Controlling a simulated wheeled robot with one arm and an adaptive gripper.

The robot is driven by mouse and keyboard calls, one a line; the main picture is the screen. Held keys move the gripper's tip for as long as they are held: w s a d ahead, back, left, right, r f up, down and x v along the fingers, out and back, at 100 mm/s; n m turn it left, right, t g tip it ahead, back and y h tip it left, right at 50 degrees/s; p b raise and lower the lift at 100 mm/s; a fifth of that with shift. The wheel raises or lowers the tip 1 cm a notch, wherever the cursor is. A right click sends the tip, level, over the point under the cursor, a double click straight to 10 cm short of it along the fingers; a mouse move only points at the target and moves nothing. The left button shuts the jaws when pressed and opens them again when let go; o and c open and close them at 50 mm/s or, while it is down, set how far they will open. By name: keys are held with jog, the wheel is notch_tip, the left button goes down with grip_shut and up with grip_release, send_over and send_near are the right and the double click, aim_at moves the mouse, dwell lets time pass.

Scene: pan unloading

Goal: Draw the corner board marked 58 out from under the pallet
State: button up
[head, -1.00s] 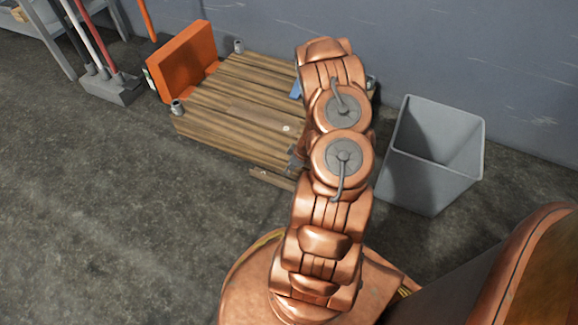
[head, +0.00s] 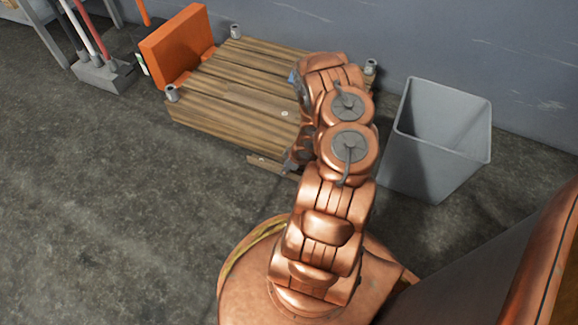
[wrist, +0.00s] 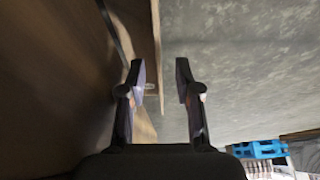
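The wooden pallet (head: 230,105) lies on the floor by the wall. A thin brown corner board (head: 262,163) sticks out from under its near edge, with a small pale mark on it; the number is too small to read. My gripper (head: 291,164) is at the right end of the visible strip, partly hidden by my arm. In the wrist view, my gripper (wrist: 161,72) is open, and the board's edge (wrist: 157,50) lies between the fingers. The left finger overlaps the board near its pale label (wrist: 149,86). I cannot tell whether they touch.
An orange block (head: 176,48) stands at the pallet's left end, and grey posts rise at its corners. A grey bin (head: 435,140) stands close on the right. A holder with long handles (head: 103,75) is at the back left. The floor at the left front is clear.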

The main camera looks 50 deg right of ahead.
jog(key=shift+b+x, duration=0.45)
jog(key=shift+x, duration=1.2)
grip_shut()
